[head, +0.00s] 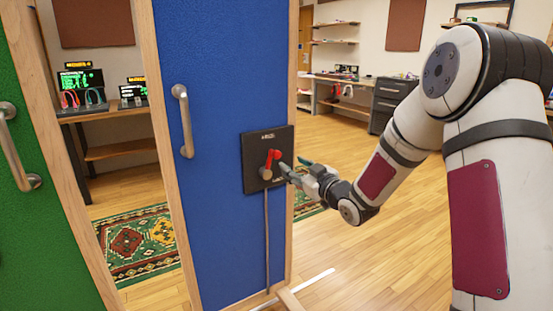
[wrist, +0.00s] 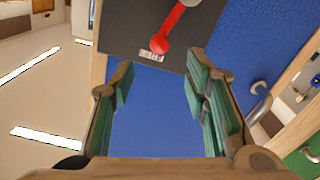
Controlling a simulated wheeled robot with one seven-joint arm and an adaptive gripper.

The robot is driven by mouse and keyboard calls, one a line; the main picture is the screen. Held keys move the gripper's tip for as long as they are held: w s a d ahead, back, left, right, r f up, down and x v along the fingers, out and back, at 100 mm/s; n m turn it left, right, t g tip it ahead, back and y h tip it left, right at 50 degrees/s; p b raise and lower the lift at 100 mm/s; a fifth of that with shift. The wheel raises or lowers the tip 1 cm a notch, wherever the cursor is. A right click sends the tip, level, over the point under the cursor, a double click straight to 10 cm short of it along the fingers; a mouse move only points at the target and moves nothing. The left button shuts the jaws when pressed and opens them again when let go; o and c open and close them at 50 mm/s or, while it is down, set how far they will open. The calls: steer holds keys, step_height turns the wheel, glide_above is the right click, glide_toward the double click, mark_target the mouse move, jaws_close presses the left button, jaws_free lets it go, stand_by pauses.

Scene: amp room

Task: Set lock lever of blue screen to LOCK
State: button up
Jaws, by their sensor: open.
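The blue screen (head: 225,90) stands in the middle of the head view and also shows in the wrist view (wrist: 150,110). A black lock plate (head: 253,178) is on its right part. The red lock lever (head: 270,159) rises from a grey pivot, tilted slightly right. In the wrist view the lever's red knob (wrist: 160,42) lies by a small pale label (wrist: 151,56), whose text is unreadable. My gripper (head: 281,168) is right at the lever in the head view. Its green-padded fingers (wrist: 165,85) are spread, with blue screen showing between them. Contact with the lever cannot be told.
A grey handle (head: 183,120) is on the blue screen's left part. A thin rod (head: 267,235) runs down below the lock plate. A green screen (head: 20,120) stands at the left. Open wooden floor (head: 390,240) lies to the right.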

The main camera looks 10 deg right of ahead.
mark_target(279, 156)
steer(key=b+x, duration=0.2)
steer(key=x, duration=0.9)
